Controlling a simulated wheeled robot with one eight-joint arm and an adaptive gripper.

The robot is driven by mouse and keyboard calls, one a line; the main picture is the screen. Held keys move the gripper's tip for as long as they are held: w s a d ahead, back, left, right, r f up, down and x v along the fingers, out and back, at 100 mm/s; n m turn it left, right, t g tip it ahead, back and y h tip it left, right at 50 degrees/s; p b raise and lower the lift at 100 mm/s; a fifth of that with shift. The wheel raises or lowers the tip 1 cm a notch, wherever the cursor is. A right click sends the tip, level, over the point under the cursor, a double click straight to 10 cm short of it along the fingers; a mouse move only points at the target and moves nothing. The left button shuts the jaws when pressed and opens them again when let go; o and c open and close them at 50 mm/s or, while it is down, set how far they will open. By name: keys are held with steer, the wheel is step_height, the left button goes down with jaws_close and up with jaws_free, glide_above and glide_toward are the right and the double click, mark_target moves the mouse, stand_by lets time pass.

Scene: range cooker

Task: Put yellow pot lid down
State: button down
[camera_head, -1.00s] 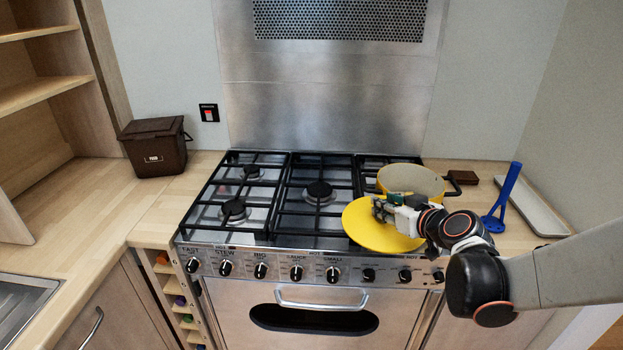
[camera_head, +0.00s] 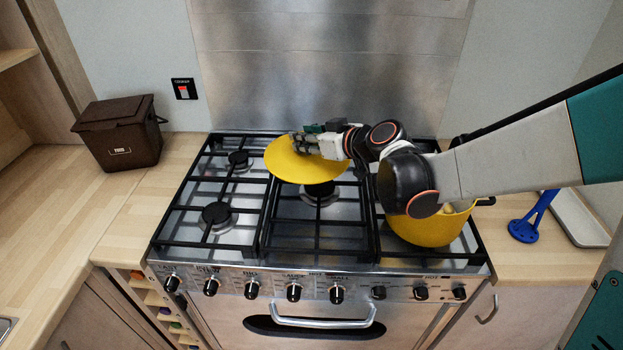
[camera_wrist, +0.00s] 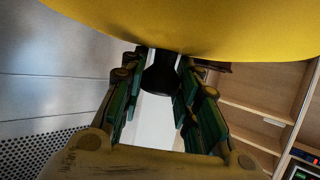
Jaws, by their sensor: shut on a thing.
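The yellow pot lid (camera_head: 292,165) is a round disc held above the middle of the hob in the head view. My gripper (camera_head: 307,141) is on top of the lid, shut on its knob. In the wrist view the lid (camera_wrist: 200,30) fills the top, and the gripper's green-padded fingers (camera_wrist: 160,95) close around the dark knob (camera_wrist: 160,78). The yellow pot (camera_head: 430,230) stands on the right side of the hob, partly hidden behind my arm. It appears uncovered, with something pale inside.
The hob's middle burner (camera_head: 320,192) lies below the lid, and the left grates (camera_head: 215,215) are empty. A brown bin (camera_head: 119,134) stands on the left counter. A blue utensil (camera_head: 530,222) and a pale tray (camera_head: 582,217) lie at the right. The left worktop (camera_head: 60,210) is clear.

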step_height(320, 180, down, 16)
steer(key=b, duration=0.5)
steer(key=c, duration=1.2)
jaws_free()
steer(key=shift+r, duration=0.1)
steer(key=s+d+r+m+g+h+p, duration=0.1)
steer(key=s+d+r+m+h, duration=0.2)
steer(key=s+d, duration=0.4)
steer(key=s+d+r+m+g+h+p, duration=0.1)
steer(key=s+d+r+m+h, duration=0.2)
steer(key=s+d+r, duration=0.2)
steer(key=s+d+r+m+h, duration=0.2)
steer(key=s+d, duration=0.8)
steer(key=s, duration=0.7)
step_height(320, 180, up, 2)
steer(key=shift+d+r+m+g+h+p, duration=0.15)
steer(key=shift+m+g+h+p, duration=0.25)
steer(key=shift+h, duration=0.3)
